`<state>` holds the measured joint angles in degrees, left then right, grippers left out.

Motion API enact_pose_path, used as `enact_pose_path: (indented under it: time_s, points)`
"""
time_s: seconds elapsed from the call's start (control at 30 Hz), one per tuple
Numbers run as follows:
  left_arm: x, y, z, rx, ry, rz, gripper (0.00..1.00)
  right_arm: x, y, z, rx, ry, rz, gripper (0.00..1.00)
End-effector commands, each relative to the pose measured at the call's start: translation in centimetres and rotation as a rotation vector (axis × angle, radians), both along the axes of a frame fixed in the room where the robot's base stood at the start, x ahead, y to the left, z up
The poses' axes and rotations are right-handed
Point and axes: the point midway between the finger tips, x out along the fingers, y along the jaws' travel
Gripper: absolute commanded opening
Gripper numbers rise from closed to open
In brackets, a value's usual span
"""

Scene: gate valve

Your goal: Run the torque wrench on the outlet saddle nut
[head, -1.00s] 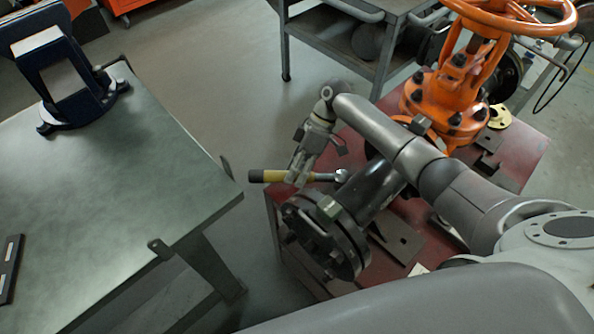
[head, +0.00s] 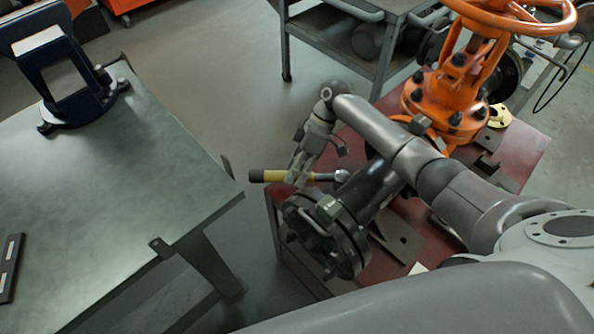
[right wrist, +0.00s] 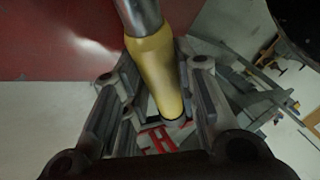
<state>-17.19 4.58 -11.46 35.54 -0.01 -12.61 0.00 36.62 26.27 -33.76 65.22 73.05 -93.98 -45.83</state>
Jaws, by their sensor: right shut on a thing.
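The torque wrench (head: 271,176) has a yellow grip and a grey shaft with a round head. My right gripper (head: 298,176) is shut on it, near where the yellow grip meets the shaft. In the right wrist view the yellow grip (right wrist: 153,75) lies between the fingers of the gripper (right wrist: 160,110). The wrench head (head: 341,175) is just above the dark pipe and flange (head: 352,245) in the head view; I cannot tell whether it touches a nut. My left gripper is not in view.
The orange gate valve (head: 452,95) with its handwheel stands on the red bench (head: 400,262) behind my right arm. A grey-green table (head: 110,180) with a dark blue stand (head: 75,85) is at left. Open floor lies between table and bench.

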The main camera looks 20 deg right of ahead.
Motion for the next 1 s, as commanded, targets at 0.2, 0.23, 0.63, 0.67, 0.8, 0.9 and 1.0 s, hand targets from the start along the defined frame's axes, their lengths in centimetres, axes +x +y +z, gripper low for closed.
enact_pose_path:
  time_s: [0.2, 0.23, 0.63, 0.67, 0.8, 0.9, 1.0]
  points:
    - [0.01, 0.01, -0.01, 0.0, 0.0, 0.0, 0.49, -0.01, 0.15, 0.0, 0.005, -0.001, 0.001, 0.0]
    - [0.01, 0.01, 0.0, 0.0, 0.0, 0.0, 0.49, -0.01, 0.15, 0.0, 0.005, -0.001, 0.001, 0.0]
    - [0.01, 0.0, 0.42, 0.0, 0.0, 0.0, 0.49, -0.03, 0.16, 0.18, 0.004, 0.0, 0.001, 0.0]
    - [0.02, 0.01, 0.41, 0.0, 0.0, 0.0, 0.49, -0.03, 0.16, 0.18, 0.004, 0.0, 0.001, 0.0]
    - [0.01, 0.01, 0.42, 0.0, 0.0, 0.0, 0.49, -0.01, 0.14, 0.22, 0.004, 0.0, 0.001, 0.0]
    - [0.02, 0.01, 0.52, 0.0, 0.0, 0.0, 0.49, 0.0, 0.13, 0.3, 0.004, 0.0, 0.001, 0.0]
    - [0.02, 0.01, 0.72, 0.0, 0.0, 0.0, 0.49, 0.03, 0.11, 0.45, 0.003, -0.001, 0.001, 0.0]
